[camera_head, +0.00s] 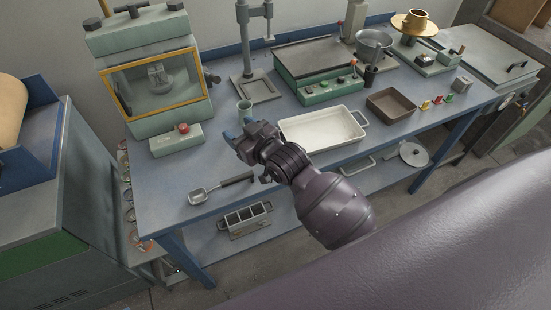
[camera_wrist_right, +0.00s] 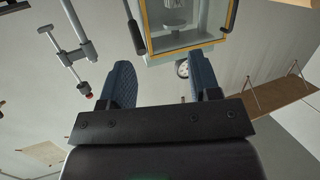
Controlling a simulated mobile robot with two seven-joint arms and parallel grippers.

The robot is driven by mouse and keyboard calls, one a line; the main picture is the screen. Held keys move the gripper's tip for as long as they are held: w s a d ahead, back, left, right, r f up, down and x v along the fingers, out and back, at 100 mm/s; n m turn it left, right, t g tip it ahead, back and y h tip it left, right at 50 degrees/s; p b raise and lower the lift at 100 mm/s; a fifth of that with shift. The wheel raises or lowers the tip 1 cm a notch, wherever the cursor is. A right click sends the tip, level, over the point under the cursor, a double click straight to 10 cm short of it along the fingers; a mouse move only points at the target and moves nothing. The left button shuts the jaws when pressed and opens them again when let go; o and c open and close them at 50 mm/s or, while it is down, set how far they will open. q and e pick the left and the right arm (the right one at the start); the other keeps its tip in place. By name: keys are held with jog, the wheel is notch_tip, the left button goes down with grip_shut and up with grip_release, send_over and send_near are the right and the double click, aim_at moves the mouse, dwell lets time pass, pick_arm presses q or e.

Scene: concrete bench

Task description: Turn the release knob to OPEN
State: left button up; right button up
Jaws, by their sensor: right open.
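A green cabinet machine (camera_head: 155,117) with a yellow-framed window (camera_head: 155,85) stands at the back left of the bench. A dark knob-like part (camera_head: 212,78) sticks out on its right side; I cannot tell whether it is the release knob, and no OPEN mark is readable. A small round dial-like part (camera_wrist_right: 182,68) shows between the fingers. My left gripper is out of view.
A control box with a red button (camera_head: 183,128) sits before the machine. A stand (camera_head: 246,45) rises behind. The front left bench top is mostly clear.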

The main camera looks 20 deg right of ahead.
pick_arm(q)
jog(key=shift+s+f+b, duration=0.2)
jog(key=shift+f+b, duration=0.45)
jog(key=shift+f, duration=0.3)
pick_arm(e)
jog(key=s+d+f+h, duration=0.1)
jog(key=s+d+f, duration=0.2)
jog(key=s+d+f+m+h, duration=0.1)
jog(key=s+d+f, duration=0.2)
jog(key=shift+s+d+f, duration=0.2)
jog(key=shift+f, duration=0.2)
jog(key=shift+d+r+m, duration=0.15)
jog(key=shift+d+m, duration=0.05)
jog(key=shift+m, duration=0.1)
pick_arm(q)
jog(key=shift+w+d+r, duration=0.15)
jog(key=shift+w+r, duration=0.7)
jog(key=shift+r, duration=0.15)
pick_arm(e)
jog(key=s+d+f+m+g+h, duration=0.1)
jog(key=s+d+f, duration=0.3)
jog(key=s, duration=0.5)
jog(key=s+d+f+m+g+h, duration=0.1)
jog(key=s+d+f+g+h, duration=0.1)
jog(key=s+f, duration=0.6)
jog(key=shift+s+d+g, duration=0.35)
jog(key=shift+d+g, duration=0.15)
jog(key=shift+d, duration=0.35)
